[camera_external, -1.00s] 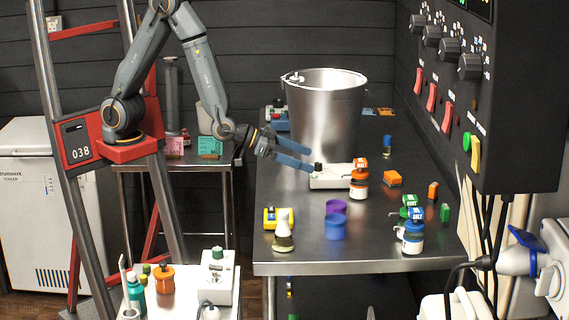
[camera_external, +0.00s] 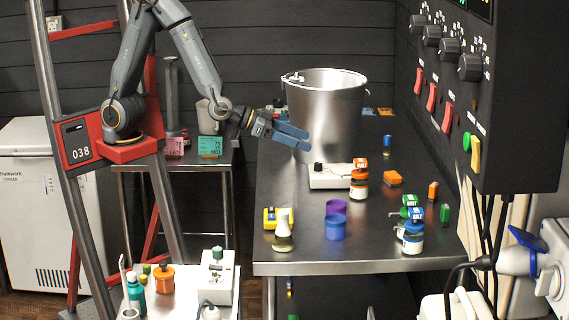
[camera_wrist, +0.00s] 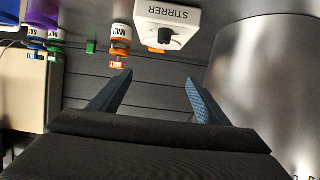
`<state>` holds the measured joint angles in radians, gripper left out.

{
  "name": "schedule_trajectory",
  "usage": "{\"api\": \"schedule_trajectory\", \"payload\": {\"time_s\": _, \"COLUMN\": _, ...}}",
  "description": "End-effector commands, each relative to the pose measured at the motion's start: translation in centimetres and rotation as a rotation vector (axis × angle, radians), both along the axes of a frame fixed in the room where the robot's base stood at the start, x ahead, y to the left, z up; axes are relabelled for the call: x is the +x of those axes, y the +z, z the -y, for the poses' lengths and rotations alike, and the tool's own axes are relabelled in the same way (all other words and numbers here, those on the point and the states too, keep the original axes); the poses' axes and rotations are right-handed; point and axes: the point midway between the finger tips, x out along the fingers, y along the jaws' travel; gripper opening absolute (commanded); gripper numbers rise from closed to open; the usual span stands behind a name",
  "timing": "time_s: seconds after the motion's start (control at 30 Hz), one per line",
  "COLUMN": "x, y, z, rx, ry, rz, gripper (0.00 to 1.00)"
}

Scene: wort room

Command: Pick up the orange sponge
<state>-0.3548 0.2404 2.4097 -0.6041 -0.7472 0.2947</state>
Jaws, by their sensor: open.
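An orange block, which looks like the orange sponge (camera_external: 392,178), lies on the steel table right of the orange-capped malt bottle (camera_external: 359,184). My gripper (camera_external: 308,140) is open and empty, held above the table in front of the steel bucket, left of the sponge and higher. In the wrist view my gripper's two blue-grey fingers (camera_wrist: 157,95) are spread apart with nothing between them. I cannot pick out the sponge for certain in the wrist view.
The white stirrer (camera_external: 329,177) stands between my gripper and the sponge. The bucket (camera_external: 325,115) is behind. The control panel (camera_external: 480,90) overhangs at right.

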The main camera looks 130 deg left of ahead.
Motion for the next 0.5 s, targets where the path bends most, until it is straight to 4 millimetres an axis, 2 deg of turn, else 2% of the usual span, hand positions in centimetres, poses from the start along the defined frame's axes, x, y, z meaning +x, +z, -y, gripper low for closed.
{"api": "schedule_trajectory", "payload": {"time_s": 0.03, "x": 0.0, "y": 1.1, "z": 0.0, "rx": 0.001, "ry": -0.001, "rz": 0.006, "gripper": 0.7}}
{"api": "schedule_trajectory", "payload": {"time_s": 0.2, "x": 0.0, "y": 3.7, "z": 0.0, "rx": 0.0, "ry": -0.001, "rz": 0.005, "gripper": 0.7}}
{"api": "schedule_trajectory", "payload": {"time_s": 0.4, "x": 0.0, "y": 6.3, "z": 0.0, "rx": 0.0, "ry": -0.001, "rz": 0.005, "gripper": 0.7}}
{"api": "schedule_trajectory", "payload": {"time_s": 0.5, "x": 2.1, "y": 6.4, "z": 0.2, "rx": -0.035, "ry": -0.035, "rz": 0.015, "gripper": 0.7}}
